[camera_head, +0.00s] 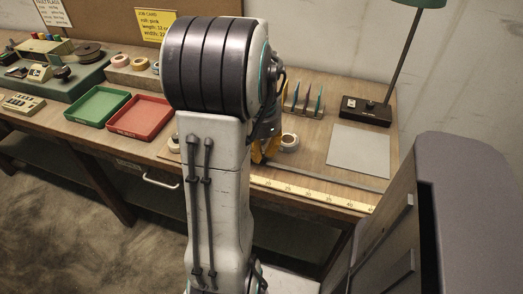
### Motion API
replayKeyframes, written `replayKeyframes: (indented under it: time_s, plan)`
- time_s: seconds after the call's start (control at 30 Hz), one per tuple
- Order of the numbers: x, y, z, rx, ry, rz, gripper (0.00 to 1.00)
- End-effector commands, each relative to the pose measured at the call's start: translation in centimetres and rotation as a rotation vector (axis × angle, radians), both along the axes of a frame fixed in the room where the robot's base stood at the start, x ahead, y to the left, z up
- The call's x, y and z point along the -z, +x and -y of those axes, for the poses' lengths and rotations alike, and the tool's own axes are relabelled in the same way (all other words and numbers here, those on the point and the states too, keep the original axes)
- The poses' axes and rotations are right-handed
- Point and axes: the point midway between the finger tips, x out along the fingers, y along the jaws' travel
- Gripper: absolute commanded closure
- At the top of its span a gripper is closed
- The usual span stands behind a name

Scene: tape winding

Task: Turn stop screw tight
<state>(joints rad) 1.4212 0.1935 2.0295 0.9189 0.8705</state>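My gripper (261,149) is at the workbench's front, just right of my forearm and largely hidden by it. A small yellow piece shows at its tip; I cannot tell what it belongs to. Its fingers are not clear, so open or shut cannot be told. Below it a pale yellow ruler strip (312,193) with a dark metal rail behind it (330,178) runs along the front edge. The stop screw cannot be made out; the left part of the strip is behind my arm.
The workbench holds a green tray (97,106), a red tray (141,116), tape rolls (289,141), a grey plate (359,150) and a lamp base (366,110). A grey cabinet (455,200) stands close at the right. A yellow job card (155,24) hangs on the wall.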

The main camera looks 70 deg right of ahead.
Motion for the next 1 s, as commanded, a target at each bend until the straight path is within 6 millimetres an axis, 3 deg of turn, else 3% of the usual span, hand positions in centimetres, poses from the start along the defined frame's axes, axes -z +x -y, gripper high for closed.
replayKeyframes:
  time_s: [0.27, 0.63, 1.0]
  plan:
    - [0.1, 0.0, 0.0, 0.001, 0.002, -0.001, 0.6]
    - [-0.5, 0.0, 0.1, 0.001, -0.003, 0.0, 0.6]
    - [-6.1, 0.0, 0.1, 0.001, -0.006, 0.0, 0.6]
